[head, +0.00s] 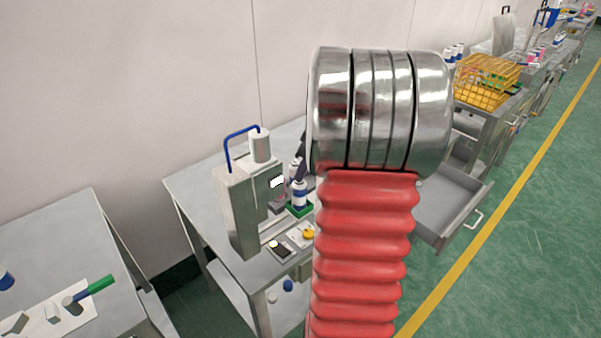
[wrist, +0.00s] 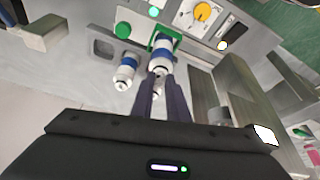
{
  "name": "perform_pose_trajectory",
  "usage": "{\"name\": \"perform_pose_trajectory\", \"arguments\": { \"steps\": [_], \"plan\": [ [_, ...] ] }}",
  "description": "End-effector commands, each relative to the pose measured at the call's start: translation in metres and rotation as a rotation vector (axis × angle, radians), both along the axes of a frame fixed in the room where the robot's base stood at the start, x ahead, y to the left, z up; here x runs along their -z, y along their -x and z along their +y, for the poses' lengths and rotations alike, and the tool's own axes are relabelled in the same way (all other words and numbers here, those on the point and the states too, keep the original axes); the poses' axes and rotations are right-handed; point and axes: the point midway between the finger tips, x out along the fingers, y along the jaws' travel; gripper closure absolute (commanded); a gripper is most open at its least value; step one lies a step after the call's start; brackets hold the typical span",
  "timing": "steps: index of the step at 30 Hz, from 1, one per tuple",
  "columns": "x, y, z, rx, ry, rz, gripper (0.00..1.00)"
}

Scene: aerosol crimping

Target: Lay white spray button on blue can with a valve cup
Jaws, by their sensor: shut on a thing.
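A white can with a blue band stands in a green holder (wrist: 177,45) in the wrist view, and this blue can (wrist: 162,52) also shows in the head view (head: 299,196). A second blue-banded can (wrist: 125,72) stands to its left, outside the holder. My gripper (wrist: 160,78) has its dark fingers close together, shut on a small white piece that looks like the spray button (wrist: 159,72). The fingertips overlap the near end of the can in the holder; I cannot tell whether the button touches it. The valve cup is too small to make out.
A grey crimping machine (head: 238,212) with a blue handle stands close beside the cans. An open drawer (head: 450,204) juts out at the right.

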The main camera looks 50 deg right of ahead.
Motion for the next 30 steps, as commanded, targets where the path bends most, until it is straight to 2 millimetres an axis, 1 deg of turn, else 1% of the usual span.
{"name": "perform_pose_trajectory", "arguments": {
  "steps": [3, 4, 13, 30],
  "plan": [
    [0.0000, -0.0001, 0.0001, 0.000, 0.000, 0.000, 1.00],
    [0.0000, -0.0001, 0.0001, 0.000, 0.000, 0.000, 0.85],
    [-0.0001, -0.0002, 0.0002, -0.001, 0.000, 0.000, 0.64],
    [-0.0006, -0.0004, 0.0003, -0.001, 0.000, 0.000, 0.64]
  ]
}}
